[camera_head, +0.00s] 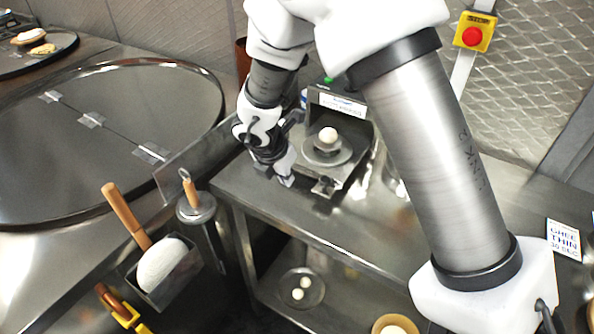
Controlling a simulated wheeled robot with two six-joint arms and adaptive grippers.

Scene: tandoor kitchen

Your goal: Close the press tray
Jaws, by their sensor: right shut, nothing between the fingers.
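The press (340,104) stands on the steel counter, with a labelled panel at its back. Its tray (327,171) juts out toward the front, and a pale dough ball (328,134) sits on the round plate on it. My right gripper (286,180) is shut and empty, pointing down just left of the tray's front part. I cannot tell whether it touches the tray. My right arm hides part of the area right of and above the press. My left gripper is not in view.
A large round griddle (110,115) with a hinged lid fills the left. A wooden-handled tool (126,215) stands in a holder (170,285) at the counter gap. A red stop button (472,36) is on the back wall. A lower shelf holds a plate of dough balls (302,288).

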